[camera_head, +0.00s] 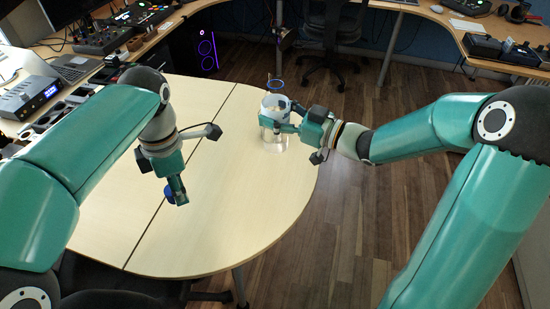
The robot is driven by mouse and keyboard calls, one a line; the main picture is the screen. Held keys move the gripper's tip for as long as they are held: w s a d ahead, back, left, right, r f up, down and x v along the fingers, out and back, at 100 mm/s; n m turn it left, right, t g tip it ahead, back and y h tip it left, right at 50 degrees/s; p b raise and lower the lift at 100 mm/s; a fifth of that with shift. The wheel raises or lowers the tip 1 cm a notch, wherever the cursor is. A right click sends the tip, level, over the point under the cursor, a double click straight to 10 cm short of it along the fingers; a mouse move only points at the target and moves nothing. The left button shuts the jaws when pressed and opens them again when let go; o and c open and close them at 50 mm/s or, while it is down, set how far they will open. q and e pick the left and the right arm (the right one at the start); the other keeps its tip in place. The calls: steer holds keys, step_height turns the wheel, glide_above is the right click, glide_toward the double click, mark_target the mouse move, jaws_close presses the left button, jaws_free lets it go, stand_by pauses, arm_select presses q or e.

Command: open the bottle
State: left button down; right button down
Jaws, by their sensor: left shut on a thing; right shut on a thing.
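The bottle (274,142) is clear and stands upright near the far right edge of the pale round table (235,215). A blue ring (276,85) shows around its top, with the wood floor seen through the ring. My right gripper (279,118) is shut on the bottle's upper part from the right and hides some of it. My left gripper (172,190) is to the left and nearer, over the table, apart from the bottle. It points down and is shut on a small dark blue piece that looks like the cap (168,194), partly hidden by the fingers.
The table is otherwise bare between my grippers. A desk with a laptop (72,68) and audio gear (30,95) stands at the left. Another desk (440,18) curves along the back right. A dark office chair (330,30) stands behind the table, and another dark seat (110,298) is in front.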

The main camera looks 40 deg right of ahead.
step_height(320, 180, down, 14)
steer(key=b, duration=0.1)
steer(key=shift+s+r, duration=0.15)
steer(key=shift+s, duration=0.05)
steer(key=shift+d, duration=0.1)
steer(key=shift+c, duration=1.2)
jaws_free()
